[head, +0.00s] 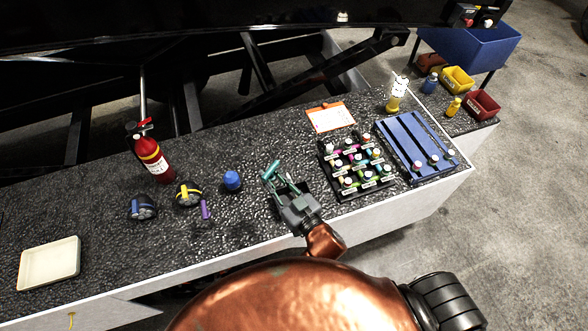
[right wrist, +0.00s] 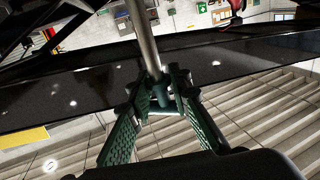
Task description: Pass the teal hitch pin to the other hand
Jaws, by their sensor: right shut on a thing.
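The teal hitch pin (head: 270,170) is held up over the front middle of the dark speckled counter. My right gripper (head: 282,183) is shut on it, with the teal part showing beyond the fingertips. In the right wrist view, the pin's grey shaft (right wrist: 147,40) rises from between the green-padded fingers of my right gripper (right wrist: 160,98). The fingers partly hide the pin's teal end there. My left gripper is in neither view.
A black rack (head: 335,191) of small coloured parts stands just right of my right gripper. A blue cap-like item (head: 232,181), a purple item (head: 205,210) and a red extinguisher (head: 153,160) stand left. A cream tray (head: 48,264) lies far left. The counter's left front is mostly clear.

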